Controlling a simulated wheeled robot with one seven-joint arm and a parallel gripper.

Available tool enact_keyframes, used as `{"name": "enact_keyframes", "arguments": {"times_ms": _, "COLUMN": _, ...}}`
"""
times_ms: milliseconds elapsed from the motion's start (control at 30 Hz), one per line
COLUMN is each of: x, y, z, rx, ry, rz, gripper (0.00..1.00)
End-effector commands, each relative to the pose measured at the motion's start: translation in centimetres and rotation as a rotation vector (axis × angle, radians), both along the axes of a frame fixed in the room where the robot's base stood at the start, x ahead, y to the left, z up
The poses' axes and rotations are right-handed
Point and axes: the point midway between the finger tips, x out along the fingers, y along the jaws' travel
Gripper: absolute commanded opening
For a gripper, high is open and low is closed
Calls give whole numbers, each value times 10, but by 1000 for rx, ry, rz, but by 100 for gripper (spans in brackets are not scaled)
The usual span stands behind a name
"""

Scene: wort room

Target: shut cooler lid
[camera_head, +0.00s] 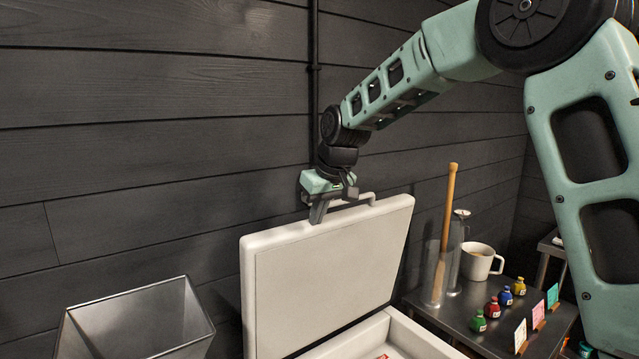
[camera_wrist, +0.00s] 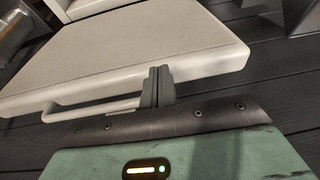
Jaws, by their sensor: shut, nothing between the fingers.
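The white cooler (camera_head: 432,345) stands at the bottom centre in the head view, its lid (camera_head: 325,270) standing open and raised toward the dark wall. A pale bar handle (camera_head: 366,198) runs along the lid's top edge. My gripper (camera_head: 318,216) is at that top edge, with its fingers shut and nothing between them. In the wrist view the closed fingers (camera_wrist: 157,86) lie right by the lid's edge, beside one end of the handle (camera_wrist: 85,112). The lid (camera_wrist: 140,50) fills the upper part of that view. I cannot tell whether the fingers touch the lid.
A metal bin (camera_head: 135,322) stands left of the cooler. On the right, a dark table (camera_head: 470,318) holds a clear cylinder with a wooden stick (camera_head: 447,225), a white mug (camera_head: 480,262), several small coloured bottles (camera_head: 492,307) and small cards. Something red lies inside the cooler.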

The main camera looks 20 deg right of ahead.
Motion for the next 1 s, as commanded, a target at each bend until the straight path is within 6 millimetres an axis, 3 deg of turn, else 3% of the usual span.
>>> {"name": "enact_keyframes", "arguments": {"times_ms": 33, "x": 25, "y": -34, "z": 25, "rx": -9, "ry": -28, "rz": -47, "gripper": 0}}
{"name": "enact_keyframes", "arguments": {"times_ms": 100, "x": 49, "y": -59, "z": 35, "rx": -18, "ry": -58, "rz": -68, "gripper": 0}}
{"name": "enact_keyframes", "arguments": {"times_ms": 300, "x": 88, "y": -75, "z": 58, "rx": -16, "ry": -105, "rz": -52, "gripper": 0}}
{"name": "enact_keyframes", "arguments": {"times_ms": 467, "x": 99, "y": -79, "z": 63, "rx": -14, "ry": -117, "rz": -48, "gripper": 0}}
{"name": "enact_keyframes", "arguments": {"times_ms": 667, "x": 109, "y": -76, "z": 44, "rx": -15, "ry": -113, "rz": -47, "gripper": 0}}
{"name": "enact_keyframes", "arguments": {"times_ms": 1000, "x": 142, "y": -70, "z": -17, "rx": -15, "ry": -113, "rz": -48, "gripper": 0}}
